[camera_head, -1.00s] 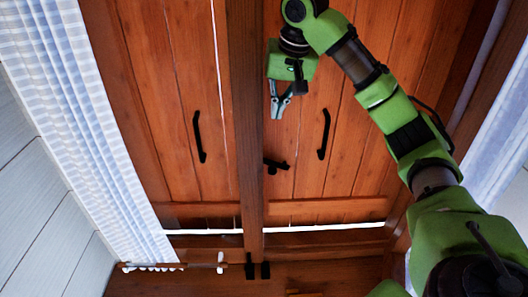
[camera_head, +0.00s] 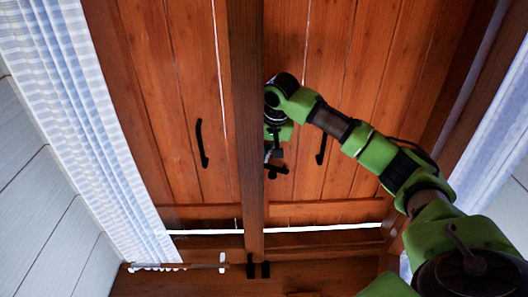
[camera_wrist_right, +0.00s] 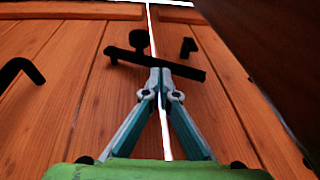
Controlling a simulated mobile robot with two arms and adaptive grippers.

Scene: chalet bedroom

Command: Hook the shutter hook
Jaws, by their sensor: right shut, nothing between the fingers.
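The black shutter hook (camera_head: 277,170) shows just right of the dark beam in the head view. In the right wrist view, its bar (camera_wrist_right: 130,56) lies slantwise across the bright gap between the planks. A round black knob (camera_wrist_right: 139,38) and a small black bent peg (camera_wrist_right: 188,46) stand on the bar's far side. I cannot tell whether the peg and bar touch. My right gripper (camera_head: 273,154) is shut and empty. Its fingertips (camera_wrist_right: 160,75) are at the bar's near edge, close to the gap; contact is unclear. My left gripper is not in view.
The wooden shutters carry two black handles, one left (camera_head: 202,143) and one right (camera_head: 321,150); the latter also shows in the wrist view (camera_wrist_right: 20,72). The dark beam (camera_head: 246,120) stands close beside my right gripper. A striped curtain (camera_head: 95,130) hangs at left.

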